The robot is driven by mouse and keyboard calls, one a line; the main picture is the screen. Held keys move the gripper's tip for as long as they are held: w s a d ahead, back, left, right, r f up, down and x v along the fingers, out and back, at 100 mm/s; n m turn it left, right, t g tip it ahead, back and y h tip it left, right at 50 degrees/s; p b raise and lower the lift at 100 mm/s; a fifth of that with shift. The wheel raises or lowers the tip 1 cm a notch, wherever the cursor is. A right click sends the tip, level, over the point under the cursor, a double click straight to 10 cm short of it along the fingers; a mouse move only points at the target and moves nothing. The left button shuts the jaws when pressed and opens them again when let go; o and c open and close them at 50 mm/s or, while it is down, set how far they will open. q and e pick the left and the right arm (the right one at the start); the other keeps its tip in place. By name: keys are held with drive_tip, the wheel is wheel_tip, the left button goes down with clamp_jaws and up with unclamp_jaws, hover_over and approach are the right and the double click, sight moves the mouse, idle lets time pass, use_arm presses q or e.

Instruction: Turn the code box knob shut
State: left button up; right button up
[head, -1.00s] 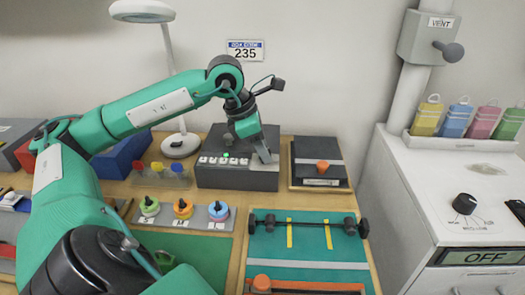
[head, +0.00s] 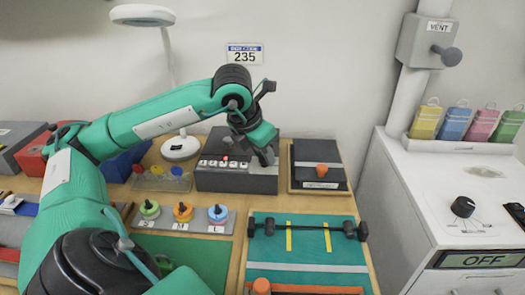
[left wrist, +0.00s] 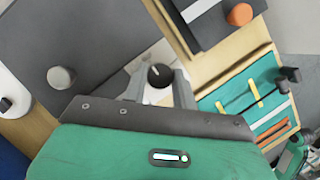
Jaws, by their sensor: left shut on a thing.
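The arm hides the knob in the head view. My right gripper is not in view.
A sign reading 235 (head: 245,53) is on the wall above. A dark panel with an orange knob (head: 321,170) stands right of the box. A lamp (head: 180,147) stands left.

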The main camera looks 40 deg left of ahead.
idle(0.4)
use_arm(q)
drive_tip(key=o, duration=1)
drive_tip(key=shift+c, duration=0.2)
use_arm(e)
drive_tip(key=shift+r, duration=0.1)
use_arm(q)
drive_tip(key=v, duration=0.5)
drive_tip(key=shift+r+p, duration=0.2)
drive_tip(key=shift+p, duration=0.15)
drive_tip(key=p+v, duration=0.1)
drive_tip(key=v, duration=0.7)
drive_tip(key=shift+r+p, duration=0.2)
drive_tip(key=shift+p, duration=0.15)
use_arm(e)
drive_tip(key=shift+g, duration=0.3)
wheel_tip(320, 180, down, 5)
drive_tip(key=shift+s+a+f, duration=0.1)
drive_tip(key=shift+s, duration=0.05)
use_arm(q)
drive_tip(key=shift+s+f, duration=0.1)
